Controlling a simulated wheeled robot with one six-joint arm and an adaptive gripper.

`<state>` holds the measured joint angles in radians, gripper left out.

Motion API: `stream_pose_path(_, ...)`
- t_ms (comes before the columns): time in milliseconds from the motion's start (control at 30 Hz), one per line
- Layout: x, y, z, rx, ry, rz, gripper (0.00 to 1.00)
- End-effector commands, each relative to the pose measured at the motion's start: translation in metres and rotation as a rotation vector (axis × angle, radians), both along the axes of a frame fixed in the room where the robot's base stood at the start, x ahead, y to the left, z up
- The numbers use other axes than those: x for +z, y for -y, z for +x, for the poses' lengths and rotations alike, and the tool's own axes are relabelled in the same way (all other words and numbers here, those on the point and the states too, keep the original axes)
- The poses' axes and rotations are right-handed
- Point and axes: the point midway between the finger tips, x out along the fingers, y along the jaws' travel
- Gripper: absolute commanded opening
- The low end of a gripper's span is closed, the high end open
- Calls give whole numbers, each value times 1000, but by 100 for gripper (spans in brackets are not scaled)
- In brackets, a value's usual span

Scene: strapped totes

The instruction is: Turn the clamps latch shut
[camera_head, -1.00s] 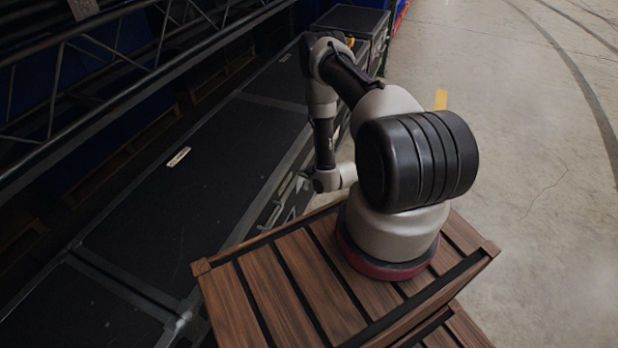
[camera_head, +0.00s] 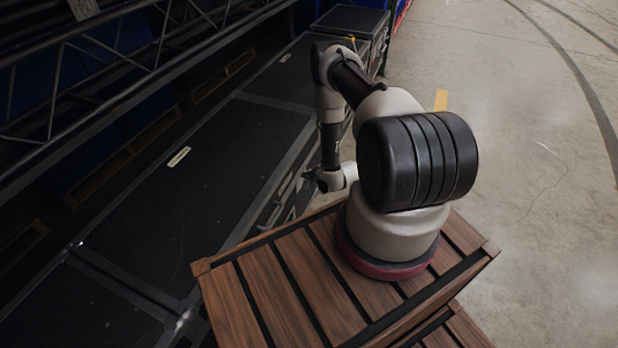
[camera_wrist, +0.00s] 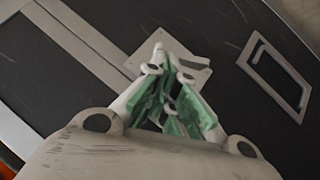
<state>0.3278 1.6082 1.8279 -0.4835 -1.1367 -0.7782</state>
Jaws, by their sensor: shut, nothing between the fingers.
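My gripper (camera_wrist: 172,62) is shut and empty in the wrist view, with its green-lined fingers together. Its tips are in front of a light metal plate (camera_wrist: 203,77) on the dark side of a case. The plate looks like the clamp's latch mount, but the fingers cover most of it. I cannot tell whether they touch it or how far the latch is turned. In the head view my gripper (camera_head: 309,178) is small and dark beside the case's near side, and the latch cannot be made out.
A rectangular metal handle frame (camera_wrist: 272,77) sits right of the plate. Metal strips (camera_wrist: 75,38) cross the case. In the head view, long black cases (camera_head: 215,165) with metal edging line the left, a truss (camera_head: 120,60) stands behind, and open concrete floor (camera_head: 540,180) lies right.

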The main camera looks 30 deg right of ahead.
Motion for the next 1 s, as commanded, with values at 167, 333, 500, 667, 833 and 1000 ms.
stream_pose_path(167,-4,6,4,-2,-58,73,0)
stream_pose_path(333,-5,10,7,-1,-134,169,0)
stream_pose_path(500,-7,13,8,-1,-204,257,0)
stream_pose_path(667,-9,14,10,0,-218,273,0)
stream_pose_path(833,-11,16,11,-2,-218,270,0)
stream_pose_path(1000,-12,17,11,-3,-217,270,0)
